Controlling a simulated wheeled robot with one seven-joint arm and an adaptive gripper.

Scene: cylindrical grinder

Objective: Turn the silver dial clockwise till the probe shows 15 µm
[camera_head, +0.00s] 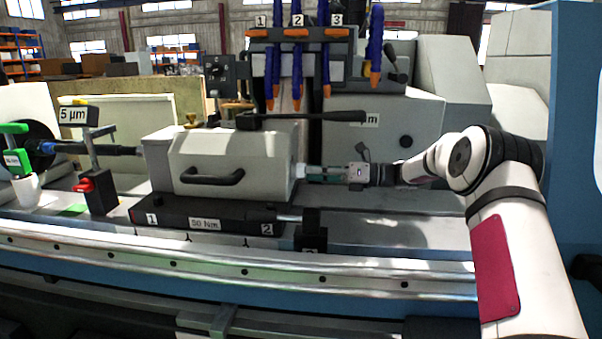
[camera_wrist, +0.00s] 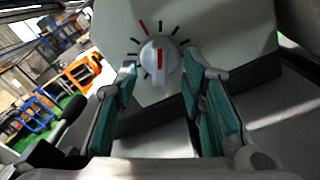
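The silver dial (camera_wrist: 160,77) sits on the end face of the grey housing in the wrist view. It has a red mark on its front, surrounded by black ticks and one red tick at upper left. In the head view the dial (camera_head: 300,170) is at the housing's right end. My gripper (camera_wrist: 160,68) has its teal-padded fingers on either side of the dial, with small gaps visible; it also shows in the head view (camera_head: 312,172). A sign reading "5 µm" (camera_head: 73,115) stands at left. Another label (camera_head: 371,120) ending in "m" is mostly hidden by a black lever.
The grey housing (camera_head: 225,160) has a black handle (camera_head: 212,177) and rests on a black base marked "50 Nm" (camera_head: 205,223). Blue hoses (camera_head: 297,75) with orange tips hang above. A black block (camera_head: 308,230) stands in front, below my gripper.

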